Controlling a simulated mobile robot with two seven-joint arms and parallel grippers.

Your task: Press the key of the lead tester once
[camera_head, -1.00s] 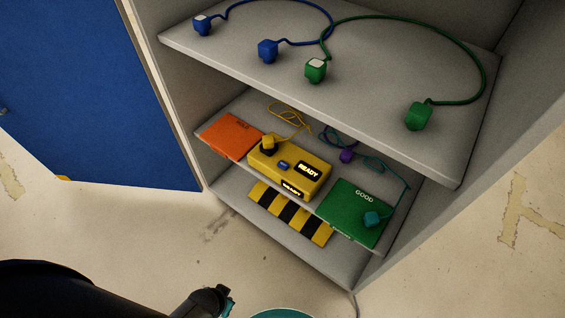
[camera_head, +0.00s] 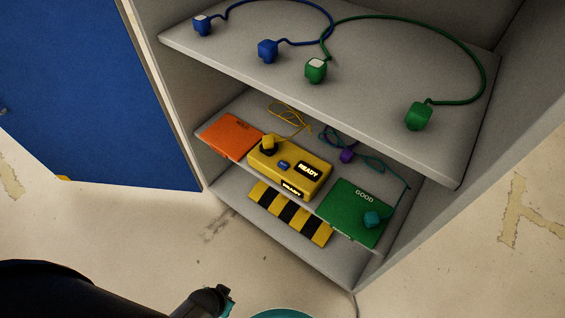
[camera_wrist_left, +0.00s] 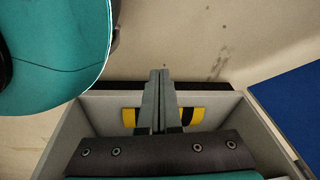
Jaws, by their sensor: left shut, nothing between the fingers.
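A yellow plug (camera_head: 267,143) stands at the tester's left end. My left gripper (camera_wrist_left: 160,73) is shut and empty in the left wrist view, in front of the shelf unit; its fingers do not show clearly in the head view. The tester is not seen in the wrist view. My right gripper is out of view.
An orange tray (camera_head: 227,138) lies left of the tester and a green GOOD tray (camera_head: 345,215) with a teal plug (camera_head: 372,219) lies right. The upper shelf (camera_head: 400,68) overhangs, holding blue and green leads. A striped strip (camera_head: 289,213) lies below the tester.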

